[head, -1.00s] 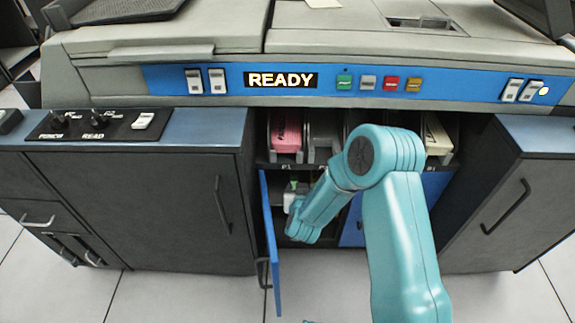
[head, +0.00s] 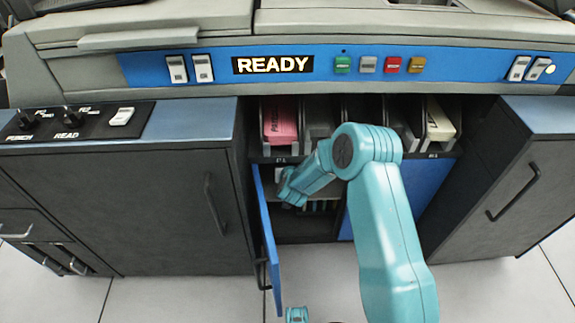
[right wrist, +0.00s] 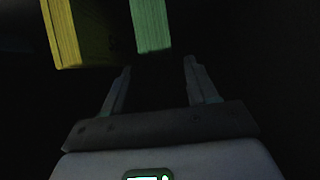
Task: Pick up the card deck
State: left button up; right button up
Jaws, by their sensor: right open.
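My right gripper (right wrist: 157,64) is open and empty in the right wrist view, inside a dark space. A green card deck (right wrist: 150,25) stands ahead, lined up between the two fingertips; I cannot tell how far beyond them it is. A yellow card deck (right wrist: 60,35) stands to its left, outside the fingers. In the head view my right arm reaches into the open lower compartment (head: 300,228), and the gripper is mostly hidden there. Small dark and pale green shapes (head: 322,205) show inside it.
A blue door (head: 267,245) stands open at the compartment's left side. A pink deck (head: 280,122) and a cream deck (head: 438,120) sit in slots above. Dark cabinets (head: 120,210) flank the opening.

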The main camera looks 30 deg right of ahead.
jog(key=b+x, duration=0.1)
jog(key=x, duration=0.1)
jog(key=b+x, duration=0.1)
jog(key=x, duration=0.2)
jog(key=shift+a+f+b, duration=0.2)
jog(key=shift+a+b, duration=0.05)
jog(key=shift+b, duration=0.15)
jog(key=shift+w+d, duration=0.1)
jog(key=shift+w, duration=0.05)
pick_arm(q)
jog(key=f, duration=0.1)
jog(key=w+f, duration=0.1)
jog(key=f, duration=0.1)
jog(key=shift+w+a+t, duration=0.2)
jog(key=shift+w+t, duration=0.05)
jog(key=shift+t, duration=0.15)
jog(key=shift+r, duration=0.1)
pick_arm(e)
jog(key=shift+r, duration=0.15)
grip_shut()
